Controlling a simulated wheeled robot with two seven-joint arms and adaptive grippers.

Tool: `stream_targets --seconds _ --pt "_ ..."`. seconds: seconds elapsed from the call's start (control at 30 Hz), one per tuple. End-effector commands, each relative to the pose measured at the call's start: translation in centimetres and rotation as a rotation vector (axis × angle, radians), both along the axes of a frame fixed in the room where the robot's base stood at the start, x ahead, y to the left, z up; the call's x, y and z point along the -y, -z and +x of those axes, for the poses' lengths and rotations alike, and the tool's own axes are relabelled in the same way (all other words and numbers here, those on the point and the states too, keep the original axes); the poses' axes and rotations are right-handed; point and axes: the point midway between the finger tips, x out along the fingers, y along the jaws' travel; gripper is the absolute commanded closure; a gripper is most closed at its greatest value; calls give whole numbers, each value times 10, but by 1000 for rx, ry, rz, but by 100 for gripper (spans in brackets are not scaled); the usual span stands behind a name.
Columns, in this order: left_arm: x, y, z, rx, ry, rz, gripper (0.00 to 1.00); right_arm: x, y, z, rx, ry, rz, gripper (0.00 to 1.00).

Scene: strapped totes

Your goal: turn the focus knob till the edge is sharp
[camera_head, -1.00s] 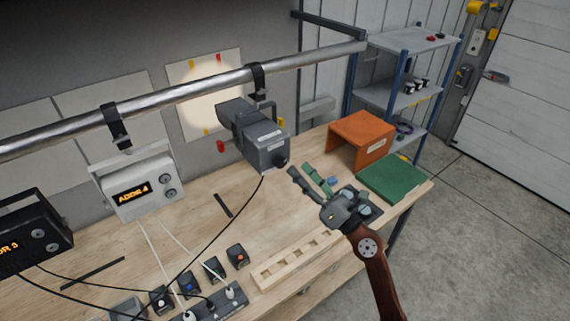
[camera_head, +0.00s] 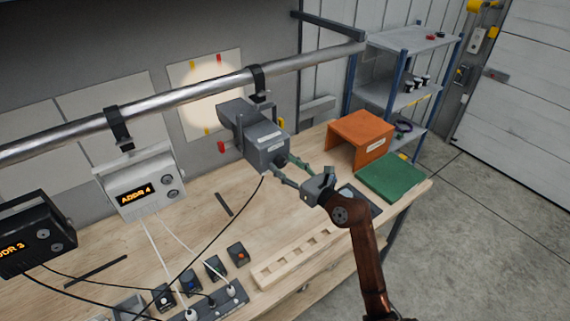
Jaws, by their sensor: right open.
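A grey lamp (camera_head: 258,140) hangs by a clamp from the metal pipe and faces the wall. A dark round knob (camera_head: 282,160) sits at its near end; I cannot tell if this is the focus knob. A red handle (camera_head: 221,147) sticks out on its left and a yellow one (camera_head: 281,122) on its right. The lamp throws a pale round light spot (camera_head: 210,108) on a white wall panel; its edge looks soft. My right gripper (camera_head: 288,172) is open beside the lamp's near end, fingers toward the dark knob. I cannot tell if it touches. My left gripper is not in view.
The pipe (camera_head: 185,95) crosses above the bench (camera_head: 190,225). A black cable hangs from the lamp. An orange box (camera_head: 360,140) and green mat (camera_head: 393,177) lie at right. A slotted wooden rack (camera_head: 290,256), switch boxes and a power strip stand at the front.

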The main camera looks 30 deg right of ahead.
Motion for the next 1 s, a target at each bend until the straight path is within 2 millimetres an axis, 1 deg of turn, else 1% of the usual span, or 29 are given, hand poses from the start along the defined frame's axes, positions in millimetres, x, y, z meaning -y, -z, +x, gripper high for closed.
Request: stream_targets --seconds 0.27,0.87,1.0 --pt "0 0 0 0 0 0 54 -1 0 2 0 0 0 49" --pt "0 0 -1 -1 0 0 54 0 0 1 0 0 0 90" --pt "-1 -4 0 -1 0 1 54 0 0 1 -3 0 22 91"
